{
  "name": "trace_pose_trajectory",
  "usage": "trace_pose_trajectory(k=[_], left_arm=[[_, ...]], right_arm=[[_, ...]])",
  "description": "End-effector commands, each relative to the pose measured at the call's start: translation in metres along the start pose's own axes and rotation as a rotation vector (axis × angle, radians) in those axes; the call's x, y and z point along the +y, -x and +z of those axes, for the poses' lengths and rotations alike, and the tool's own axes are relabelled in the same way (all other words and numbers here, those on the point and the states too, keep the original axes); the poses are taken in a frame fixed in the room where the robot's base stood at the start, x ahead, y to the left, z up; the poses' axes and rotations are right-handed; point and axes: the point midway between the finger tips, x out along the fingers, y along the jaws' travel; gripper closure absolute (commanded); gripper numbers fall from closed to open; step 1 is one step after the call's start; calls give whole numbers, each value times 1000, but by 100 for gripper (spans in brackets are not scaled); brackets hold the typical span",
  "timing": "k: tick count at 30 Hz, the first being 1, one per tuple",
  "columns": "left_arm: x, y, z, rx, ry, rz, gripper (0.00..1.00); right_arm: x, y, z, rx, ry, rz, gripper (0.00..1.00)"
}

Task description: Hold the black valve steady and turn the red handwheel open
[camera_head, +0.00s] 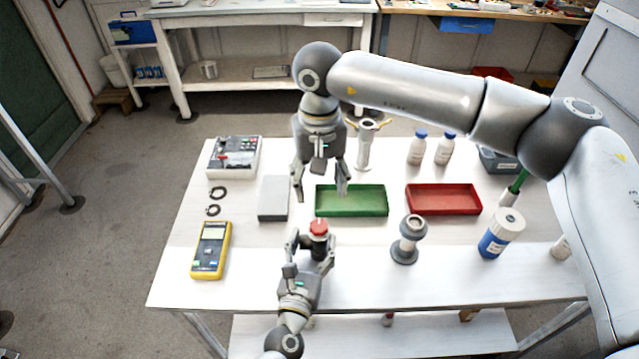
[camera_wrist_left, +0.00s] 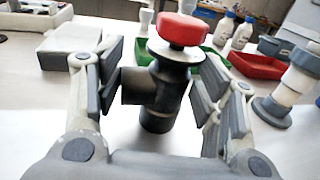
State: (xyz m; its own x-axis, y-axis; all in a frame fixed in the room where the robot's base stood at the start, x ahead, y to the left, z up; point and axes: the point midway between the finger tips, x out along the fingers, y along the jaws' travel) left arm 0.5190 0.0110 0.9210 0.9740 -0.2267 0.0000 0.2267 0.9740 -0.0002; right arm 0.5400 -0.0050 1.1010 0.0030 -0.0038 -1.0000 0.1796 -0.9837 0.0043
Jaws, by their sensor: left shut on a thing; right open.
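The black valve (camera_wrist_left: 160,95) stands upright on the white table, with the red handwheel (camera_head: 319,227) on top. The handwheel also shows in the left wrist view (camera_wrist_left: 184,29). My left gripper (camera_head: 308,249) is at the table's front, its fingers on either side of the valve body below the handwheel, shut on the valve. In the left wrist view a short side stub of the valve points toward the left finger. My right gripper (camera_head: 320,190) is open and empty, pointing down behind the valve, near the left end of the green tray (camera_head: 372,201).
A grey block (camera_head: 273,198) and a yellow multimeter (camera_head: 210,250) lie to the left. A grey flanged fitting (camera_head: 407,240) stands right of the valve, near a blue-and-white bottle (camera_head: 501,233). A red tray (camera_head: 443,199) and two blue-capped bottles (camera_head: 444,149) are farther back.

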Motion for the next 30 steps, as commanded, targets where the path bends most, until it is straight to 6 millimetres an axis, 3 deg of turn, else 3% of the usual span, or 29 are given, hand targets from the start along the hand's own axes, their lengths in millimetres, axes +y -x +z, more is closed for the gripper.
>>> trace_pose_trajectory(k=[3, 4, 9, 22, 26, 30], left_arm=[[-1, 0, -1, 2, 2, -2, 70], [-1, 0, -1, 2, 2, -2, 35], [-1, 0, -1, 2, 1, -1, 13], [0, 5, 0, 1, 0, -1, 12], [0, 23, -1, 2, -1, -2, 12], [0, 53, -1, 4, -1, -3, 12]], right_arm=[[0, 0, 0, 0, 0, 0, 42], [0, 0, 0, 0, 0, 0, 42], [0, 0, 0, 0, 0, 0, 42], [0, 0, 0, 0, 0, 0, 42], [0, 0, 0, 0, 0, 0, 42], [0, 0, 0, 0, 0, 0, 42]])
